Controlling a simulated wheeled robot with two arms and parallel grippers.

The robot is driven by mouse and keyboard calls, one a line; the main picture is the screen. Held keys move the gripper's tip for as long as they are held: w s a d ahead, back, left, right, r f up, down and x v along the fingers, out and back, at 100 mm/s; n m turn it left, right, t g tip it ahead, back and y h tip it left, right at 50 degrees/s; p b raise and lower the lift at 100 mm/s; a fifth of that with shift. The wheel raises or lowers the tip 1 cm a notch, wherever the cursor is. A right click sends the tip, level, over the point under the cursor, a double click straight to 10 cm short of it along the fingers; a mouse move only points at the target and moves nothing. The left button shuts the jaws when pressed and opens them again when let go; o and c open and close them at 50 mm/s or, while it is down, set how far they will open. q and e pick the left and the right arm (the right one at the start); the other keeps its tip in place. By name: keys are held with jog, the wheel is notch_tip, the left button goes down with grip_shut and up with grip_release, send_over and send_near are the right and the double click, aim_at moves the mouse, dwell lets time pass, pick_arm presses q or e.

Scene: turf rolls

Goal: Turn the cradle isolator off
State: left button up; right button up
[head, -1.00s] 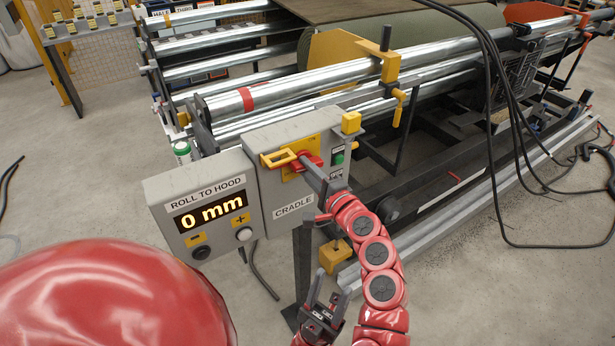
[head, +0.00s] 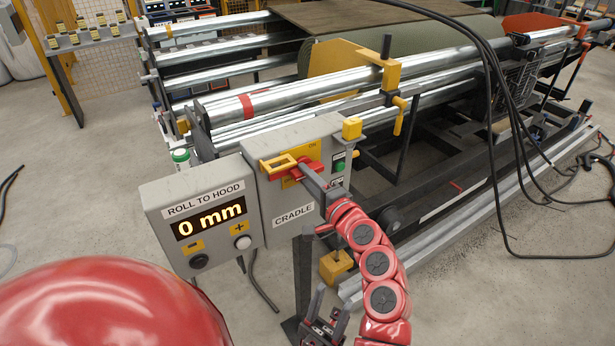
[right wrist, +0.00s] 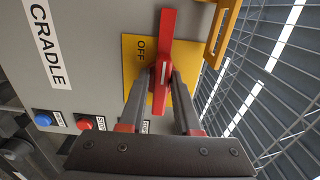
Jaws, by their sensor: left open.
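The grey cradle box (head: 290,208) carries a red rotary handle (head: 308,168) on a yellow plate, with a yellow hasp (head: 279,164) beside it. In the right wrist view the red handle (right wrist: 166,35) runs upright in the picture, alongside the word OFF on the yellow plate (right wrist: 132,48). My right gripper (right wrist: 164,75) has its fingertips on either side of the handle's middle, seemingly touching it. Part of the handle is hidden by the fingers. My left gripper (head: 326,312) is open and empty, low in the head view, below the box and apart from it.
A roll-to-hood display box (head: 205,215) reading 0 mm adjoins the cradle box on the left. Blue and red buttons (right wrist: 85,122) sit near my right gripper. Behind stand metal rollers (head: 290,93) and a turf roll (head: 440,40). Black cables hang at the right.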

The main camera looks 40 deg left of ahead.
jog(key=shift+o, duration=1.2)
jog(key=b+v, duration=0.2)
jog(key=v, duration=1.5)
jog(key=shift+d, duration=0.2)
